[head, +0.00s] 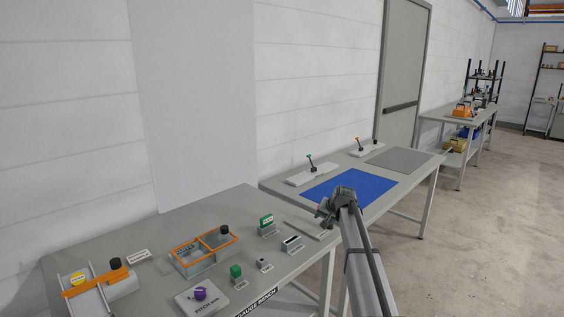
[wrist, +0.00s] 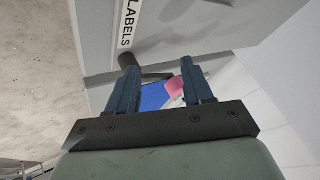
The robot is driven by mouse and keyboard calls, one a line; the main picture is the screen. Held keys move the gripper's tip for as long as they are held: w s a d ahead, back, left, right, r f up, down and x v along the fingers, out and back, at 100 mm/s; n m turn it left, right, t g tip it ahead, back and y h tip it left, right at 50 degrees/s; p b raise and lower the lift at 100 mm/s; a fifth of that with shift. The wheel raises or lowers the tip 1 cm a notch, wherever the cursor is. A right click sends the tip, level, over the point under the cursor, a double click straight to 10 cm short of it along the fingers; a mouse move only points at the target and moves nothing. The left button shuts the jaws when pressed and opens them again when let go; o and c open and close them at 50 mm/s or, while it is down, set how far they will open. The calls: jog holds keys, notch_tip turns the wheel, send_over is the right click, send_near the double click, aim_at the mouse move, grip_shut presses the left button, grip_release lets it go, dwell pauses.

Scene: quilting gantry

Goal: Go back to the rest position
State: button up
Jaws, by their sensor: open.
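My gripper (head: 328,211) is at the end of my arm, above the gap between the near grey bench (head: 150,235) and the second bench with the blue mat (head: 345,188). In the wrist view my gripper (wrist: 158,68) shows two dark blue fingers set apart. A small pink patch (wrist: 174,86) shows near the right finger; I cannot tell what it is or how far off it lies. A blue surface (wrist: 154,97) shows between the fingers. No marker of a rest position is visible.
The near bench carries an orange-rimmed tray (head: 205,260), a purple knob (head: 200,294), a green block (head: 236,271) and other small fixtures. A bench edge labelled LABELS (wrist: 128,24) is close in the wrist view. Open floor lies right.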

jog(key=s+d+f+m+h, duration=0.1)
jog(key=s+d+f, duration=0.15)
jog(key=d, duration=0.35)
jog(key=s+d+f+m, duration=0.1)
jog(key=s+d+f, duration=0.1)
jog(key=d+f, duration=0.3)
jog(key=s+a+f+n+g, duration=0.1)
jog(key=s+a+f+g, duration=0.2)
jog(key=s+f, duration=1)
jog(key=s+a+f+n+g, duration=0.1)
jog(key=s+a+f+g, duration=0.15)
jog(key=s+f, duration=1.05)
jog(key=s+a+f+n+g, duration=0.1)
jog(key=s+a+f+g, duration=0.1)
jog(key=s+f, duration=0.6)
jog(key=s+a+f+n+g, duration=0.15)
jog(key=s+f, duration=0.35)
jog(key=s, duration=0.6)
jog(key=s+a+f+g, duration=0.1)
jog(key=s+g, duration=0.1)
jog(key=s, duration=1.1)
jog(key=s+a+f+n+g+h, duration=0.1)
jog(key=s+f+g, duration=0.1)
jog(key=s, duration=1)
jog(key=shift+s+g, duration=0.4)
jog(key=shift+g, duration=0.2)
jog(key=shift+c, duration=0.5)
